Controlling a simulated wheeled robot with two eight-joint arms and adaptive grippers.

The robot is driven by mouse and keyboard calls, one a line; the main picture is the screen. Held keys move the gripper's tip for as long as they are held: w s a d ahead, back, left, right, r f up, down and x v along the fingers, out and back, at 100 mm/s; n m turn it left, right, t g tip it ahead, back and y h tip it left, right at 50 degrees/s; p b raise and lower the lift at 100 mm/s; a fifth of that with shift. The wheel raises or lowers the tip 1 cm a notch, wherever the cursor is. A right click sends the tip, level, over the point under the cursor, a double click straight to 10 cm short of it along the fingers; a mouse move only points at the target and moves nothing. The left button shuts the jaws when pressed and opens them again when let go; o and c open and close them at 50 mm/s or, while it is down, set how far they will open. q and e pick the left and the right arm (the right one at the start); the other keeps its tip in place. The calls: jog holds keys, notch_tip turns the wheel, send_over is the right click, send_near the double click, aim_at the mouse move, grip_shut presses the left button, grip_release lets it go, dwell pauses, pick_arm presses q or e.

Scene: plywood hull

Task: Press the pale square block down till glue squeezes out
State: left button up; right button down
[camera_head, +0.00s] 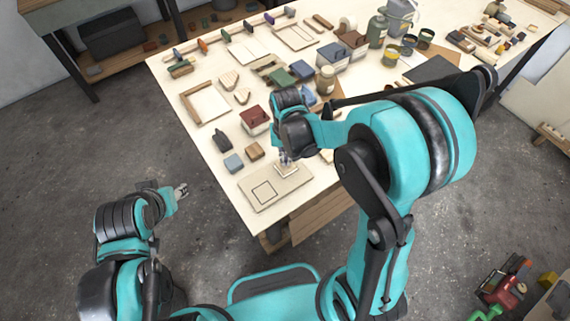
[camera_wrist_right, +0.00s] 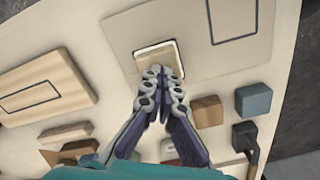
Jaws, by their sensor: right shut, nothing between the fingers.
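The pale square block (camera_wrist_right: 158,55) lies on a beige board (camera_head: 279,193), beside a square outline (camera_head: 264,192) drawn on that board. The block also shows in the head view (camera_head: 288,170), partly hidden by my right gripper (camera_head: 284,158). In the wrist view the right gripper's closed fingertips (camera_wrist_right: 161,72) are at the block's near edge, overlapping it; I cannot tell if they touch it. Nothing is between the fingers. My left gripper (camera_head: 182,190) hangs off the table at the left, too small to judge.
A brown wooden block (camera_head: 254,151) and a blue-grey block (camera_head: 233,162) stand just left of the board. A dark tool (camera_head: 221,139) and a red-topped box (camera_head: 255,120) lie behind them. The table's front edge is close to the board. Many items crowd the far side.

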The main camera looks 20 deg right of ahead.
jog(key=shift+r+p, duration=2.65)
jog(key=shift+r, duration=0.85)
jog(key=shift+s+d+r+b, duration=0.1)
jog(key=shift+s+d+b, duration=0.05)
jog(key=shift+b, duration=0.35)
jog(key=s+d+n+t+b, duration=0.2)
jog(key=s+d+t+b, duration=0.2)
jog(key=s+t+b, duration=0.3)
jog(key=s+b, duration=0.3)
jog(key=shift+d+r, duration=0.2)
jog(key=shift+r, duration=0.05)
